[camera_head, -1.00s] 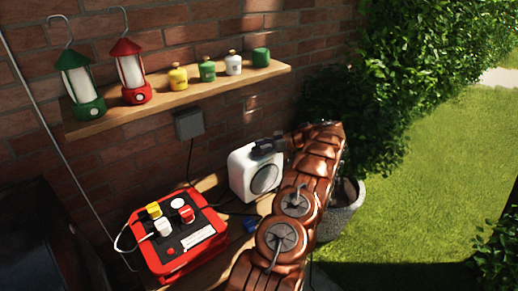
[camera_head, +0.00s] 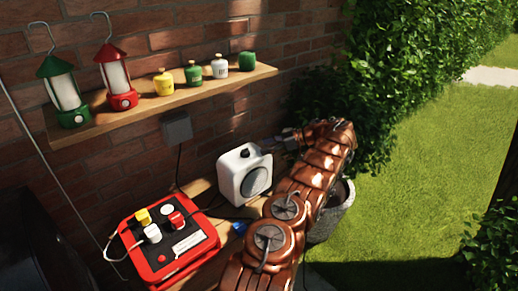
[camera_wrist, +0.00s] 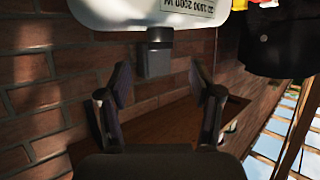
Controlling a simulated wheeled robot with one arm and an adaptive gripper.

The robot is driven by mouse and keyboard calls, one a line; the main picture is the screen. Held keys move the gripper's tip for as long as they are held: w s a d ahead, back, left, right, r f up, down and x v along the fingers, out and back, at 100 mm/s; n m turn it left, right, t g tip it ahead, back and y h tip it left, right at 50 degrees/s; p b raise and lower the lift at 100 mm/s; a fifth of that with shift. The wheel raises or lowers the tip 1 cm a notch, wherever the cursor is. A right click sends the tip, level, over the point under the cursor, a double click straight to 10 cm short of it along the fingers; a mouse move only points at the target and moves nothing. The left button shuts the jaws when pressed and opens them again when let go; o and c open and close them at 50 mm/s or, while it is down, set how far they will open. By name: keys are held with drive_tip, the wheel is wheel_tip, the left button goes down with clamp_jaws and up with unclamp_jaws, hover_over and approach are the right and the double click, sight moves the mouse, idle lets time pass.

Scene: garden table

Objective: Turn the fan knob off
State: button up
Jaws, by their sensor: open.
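The fan heater (camera_head: 232,178) is a white box with a dark round grille, standing on the lower wooden surface against the wall. Its dark knob (camera_head: 245,154) sits on top, clear of my gripper. My gripper (camera_head: 280,140) is open and empty, to the right of the knob and apart from it. In the wrist view the picture is upside down: the heater's white body (camera_wrist: 120,14) with a printed watt scale is at the top, and what looks like the knob (camera_wrist: 160,36) juts from it, beyond my spread fingers (camera_wrist: 160,82). I cannot read the knob's setting.
A red power box (camera_head: 150,275) with several plugs stands left of the heater. A grey wall box (camera_head: 177,127) hangs behind. Above is a wooden shelf (camera_head: 150,118) with lanterns and small canisters. A planter (camera_head: 335,215) and hedge are at right.

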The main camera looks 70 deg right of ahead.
drive_tip(key=shift+v, duration=1.75)
drive_tip(key=shift+r, duration=0.1)
